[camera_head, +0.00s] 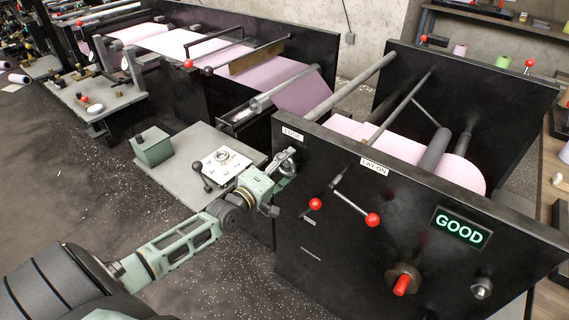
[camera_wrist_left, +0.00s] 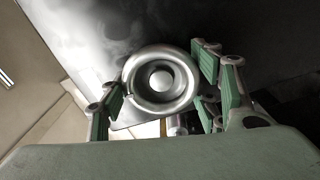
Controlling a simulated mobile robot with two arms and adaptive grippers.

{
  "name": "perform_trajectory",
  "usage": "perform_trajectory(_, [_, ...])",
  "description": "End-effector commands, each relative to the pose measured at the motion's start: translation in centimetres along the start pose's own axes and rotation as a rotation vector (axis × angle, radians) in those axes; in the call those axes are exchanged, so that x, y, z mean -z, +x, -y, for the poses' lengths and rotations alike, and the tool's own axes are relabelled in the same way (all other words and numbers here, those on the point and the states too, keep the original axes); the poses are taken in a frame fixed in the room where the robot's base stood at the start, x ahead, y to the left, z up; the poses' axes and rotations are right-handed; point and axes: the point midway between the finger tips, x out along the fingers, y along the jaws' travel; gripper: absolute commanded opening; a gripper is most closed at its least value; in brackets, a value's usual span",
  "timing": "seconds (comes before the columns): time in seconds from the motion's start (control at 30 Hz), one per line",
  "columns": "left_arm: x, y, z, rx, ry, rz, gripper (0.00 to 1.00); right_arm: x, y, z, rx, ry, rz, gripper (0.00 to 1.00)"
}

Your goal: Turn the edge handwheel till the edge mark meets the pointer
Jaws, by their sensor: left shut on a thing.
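The edge handwheel (camera_wrist_left: 161,82) is a round silver wheel with a domed hub, filling the middle of the left wrist view. My left gripper (camera_head: 281,168) is at the black machine panel, just under the white EDGE label (camera_head: 292,134). In the left wrist view its green-padded fingers (camera_wrist_left: 163,92) stand on either side of the wheel, shut on its rim. In the head view the gripper mostly covers the wheel. A small dark notch shows at the rim's left side; I cannot tell whether it is the edge mark. I cannot make out the pointer. My right gripper is out of view.
Right of the wheel, the black panel (camera_head: 345,255) carries levers with red balls (camera_head: 372,219), a LAY ON label (camera_head: 375,168), a lit green GOOD display (camera_head: 461,227) and a red-handled knob (camera_head: 402,284). A grey table (camera_head: 170,170) with a green box stands left of my gripper.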

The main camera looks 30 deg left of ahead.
Motion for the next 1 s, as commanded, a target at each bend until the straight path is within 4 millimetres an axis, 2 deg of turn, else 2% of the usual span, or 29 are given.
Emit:
perform_trajectory(0.27, [0.0, 0.0, -0.1, -0.002, 0.031, -0.001, 0.32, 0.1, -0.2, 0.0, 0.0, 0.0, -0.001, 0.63])
perform_trajectory(0.47, [0.0, 0.0, -0.3, -0.002, 0.133, -0.001, 0.32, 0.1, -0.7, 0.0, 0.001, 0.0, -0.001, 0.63])
perform_trajectory(1.0, [-0.1, 0.1, -0.5, -0.003, 0.623, -0.003, 0.32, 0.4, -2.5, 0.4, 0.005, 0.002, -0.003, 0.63])
